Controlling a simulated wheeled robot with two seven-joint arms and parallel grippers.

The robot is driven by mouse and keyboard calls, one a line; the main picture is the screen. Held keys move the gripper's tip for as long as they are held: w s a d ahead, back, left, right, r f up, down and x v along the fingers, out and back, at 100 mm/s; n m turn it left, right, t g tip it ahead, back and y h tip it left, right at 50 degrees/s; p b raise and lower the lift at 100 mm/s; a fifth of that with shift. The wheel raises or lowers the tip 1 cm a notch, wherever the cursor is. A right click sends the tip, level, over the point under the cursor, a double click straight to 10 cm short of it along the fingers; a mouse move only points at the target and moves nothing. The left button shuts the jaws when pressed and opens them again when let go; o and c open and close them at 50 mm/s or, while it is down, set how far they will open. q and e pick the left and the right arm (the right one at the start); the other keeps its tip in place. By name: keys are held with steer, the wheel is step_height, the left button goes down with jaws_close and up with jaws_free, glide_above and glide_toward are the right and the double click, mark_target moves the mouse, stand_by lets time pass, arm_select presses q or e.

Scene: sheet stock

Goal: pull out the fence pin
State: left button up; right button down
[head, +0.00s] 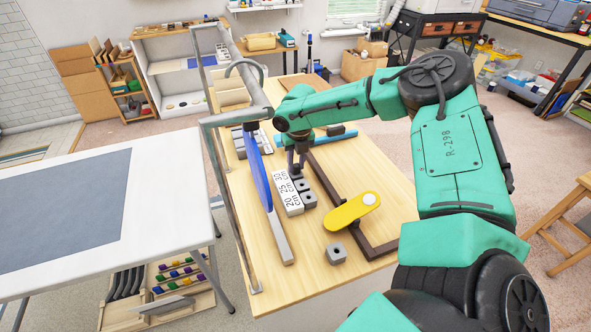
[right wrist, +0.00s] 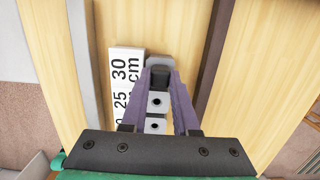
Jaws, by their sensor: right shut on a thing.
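The fence pin (right wrist: 160,76) shows in the right wrist view as a dark, squarish piece at the far end of a row of grey blocks with round holes (right wrist: 156,102). My right gripper (right wrist: 160,84) has its purple fingers on both sides of the pin and is shut on it. In the head view the right gripper (head: 298,168) points down at the far end of the row of blocks (head: 303,187). The pin is mostly hidden there by the fingers. A white scale plate (head: 287,192) marked 20, 25 and 30 cm lies beside the blocks. My left gripper is not in view.
A grey bar (head: 279,242) and an upright blue panel (head: 257,170) stand left of the scale.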

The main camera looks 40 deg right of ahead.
steer(key=shift+r, duration=0.1)
steer(key=shift+r+p, duration=2)
steer(key=shift+r, duration=0.6)
